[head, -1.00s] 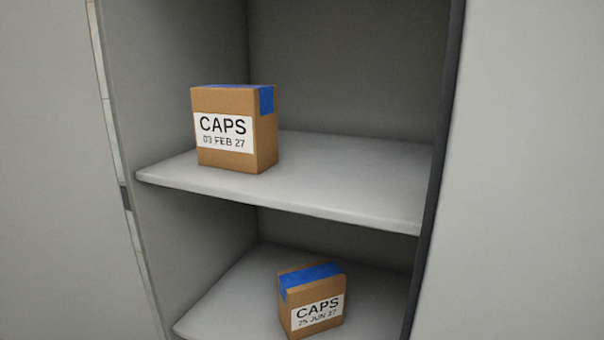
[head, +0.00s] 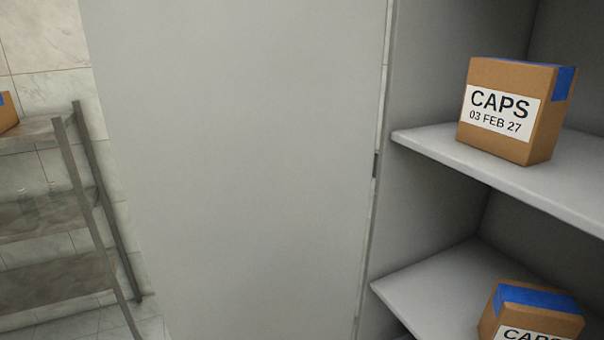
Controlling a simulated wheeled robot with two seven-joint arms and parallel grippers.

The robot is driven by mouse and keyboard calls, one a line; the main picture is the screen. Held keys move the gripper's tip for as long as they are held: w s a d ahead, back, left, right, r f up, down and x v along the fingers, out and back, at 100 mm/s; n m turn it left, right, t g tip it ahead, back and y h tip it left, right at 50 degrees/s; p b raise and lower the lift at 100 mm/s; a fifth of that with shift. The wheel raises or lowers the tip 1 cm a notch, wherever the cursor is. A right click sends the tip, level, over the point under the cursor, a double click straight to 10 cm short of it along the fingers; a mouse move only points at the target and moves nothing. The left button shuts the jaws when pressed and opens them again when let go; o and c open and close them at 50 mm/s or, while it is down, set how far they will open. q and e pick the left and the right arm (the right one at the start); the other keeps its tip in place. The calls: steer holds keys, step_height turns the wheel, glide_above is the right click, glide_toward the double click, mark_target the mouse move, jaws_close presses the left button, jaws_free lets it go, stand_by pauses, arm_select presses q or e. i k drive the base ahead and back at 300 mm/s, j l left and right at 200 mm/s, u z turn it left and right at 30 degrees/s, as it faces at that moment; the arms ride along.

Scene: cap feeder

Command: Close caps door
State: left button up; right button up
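The open grey cabinet door (head: 235,170) fills the middle of the head view. It is swung out to the left of the cabinet, with a hinge (head: 376,165) along its right edge. No handle shows on the visible face. Inside the open cabinet, a brown box labelled CAPS 03 FEB 27 (head: 506,112) stands on the upper shelf (head: 500,178). A second CAPS box (head: 535,312) with blue tape sits on the lower shelf (head: 425,288), cut off by the bottom edge. Neither of my grippers is in view.
A metal rack (head: 62,205) with several shelves stands at the far left against a tiled wall (head: 40,45). Part of a brown box (head: 7,110) shows on its top shelf. Some tiled floor shows between the rack and the door.

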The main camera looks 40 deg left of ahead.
mark_target(242, 134)
steer(key=j, duration=2.15)
steer(key=j+z, duration=0.15)
steer(key=j, duration=0.8)
steer(key=j+z, duration=0.15)
steer(key=j, duration=0.75)
steer(key=k+j+z, duration=0.15)
steer(key=j, duration=0.8)
steer(key=z, duration=1.3)
